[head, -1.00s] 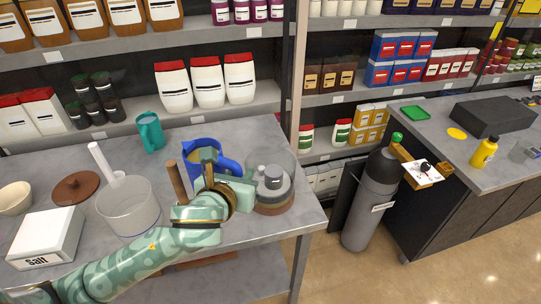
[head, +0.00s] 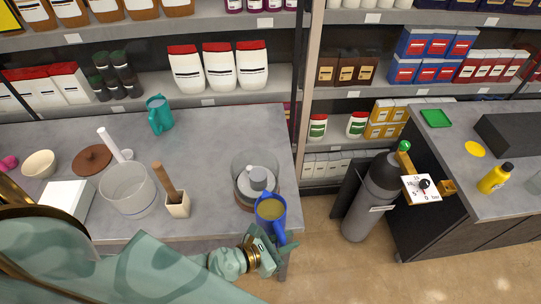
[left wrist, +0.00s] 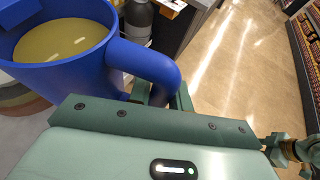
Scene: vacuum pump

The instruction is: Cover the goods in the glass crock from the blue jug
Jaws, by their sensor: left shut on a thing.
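The blue jug (head: 270,209) holds a yellowish liquid, seen through its open top in the head view. It also shows large in the left wrist view (left wrist: 75,75). My left gripper (head: 268,243) is shut on its handle (left wrist: 155,65). The jug looks about upright at the table's front right corner. The glass crock (head: 243,190) stands just behind it, with a grey knobbed piece (head: 258,178) inside. The jug hides part of the crock's front. In the left wrist view, teal parts at the right edge may be my right gripper (left wrist: 290,148); its jaws are unclear.
A clear tub (head: 128,192), a beige holder (head: 178,205) with a brown stick, a white box (head: 66,198), a brown lid (head: 92,159) and a teal jug (head: 159,115) stand on the table. A grey cylinder (head: 370,195) stands on the floor to the right.

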